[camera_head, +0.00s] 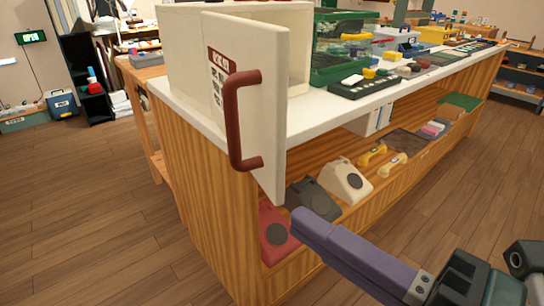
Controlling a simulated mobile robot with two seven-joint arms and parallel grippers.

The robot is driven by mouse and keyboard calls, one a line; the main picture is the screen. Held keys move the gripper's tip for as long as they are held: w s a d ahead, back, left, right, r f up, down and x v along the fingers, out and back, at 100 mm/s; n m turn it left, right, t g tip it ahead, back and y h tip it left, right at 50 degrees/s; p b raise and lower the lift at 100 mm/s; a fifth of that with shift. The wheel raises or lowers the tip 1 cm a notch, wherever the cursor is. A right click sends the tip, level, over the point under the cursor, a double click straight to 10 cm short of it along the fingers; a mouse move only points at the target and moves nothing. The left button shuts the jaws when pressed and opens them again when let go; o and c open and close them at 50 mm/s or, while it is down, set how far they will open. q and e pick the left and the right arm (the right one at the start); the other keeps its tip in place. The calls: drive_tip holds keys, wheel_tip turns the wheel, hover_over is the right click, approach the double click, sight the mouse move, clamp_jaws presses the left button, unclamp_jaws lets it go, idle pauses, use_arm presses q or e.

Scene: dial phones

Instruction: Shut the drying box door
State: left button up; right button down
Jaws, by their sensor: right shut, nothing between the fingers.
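The drying box (180,60) is a cream box on the near left end of the white counter. Its cream door (264,112) stands open, swung out toward me past the counter's front edge, with a dark red bar handle (236,122) and a red-and-white label. Part of the pale interior shows to the right of the door. My right gripper (300,218), with purple fingers, comes in from the lower right. It is shut and empty, below and to the right of the door, in front of the shelf and apart from the handle. My left gripper is not in view.
The white counter (312,118) has a wooden body. Red, dark grey and cream dial phones (345,181) sit on its lower shelf. A green clear-sided case (345,58) and a black tray (364,87) stand right of the box. Open wooden floor (80,215) lies left.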

sight(278, 169)
drive_tip(key=w+a, duration=0.1)
drive_tip(key=w, duration=0.2)
drive_tip(key=w+a, duration=0.1)
drive_tip(key=w, duration=0.2)
drive_tip(key=w+a, duration=0.1)
drive_tip(key=w, duration=0.1)
drive_tip(key=shift+w+a, duration=0.35)
drive_tip(key=shift+w, duration=0.05)
drive_tip(key=shift+w+d+r, duration=0.1)
drive_tip(key=shift+w+d, duration=0.05)
drive_tip(key=shift+d, duration=0.25)
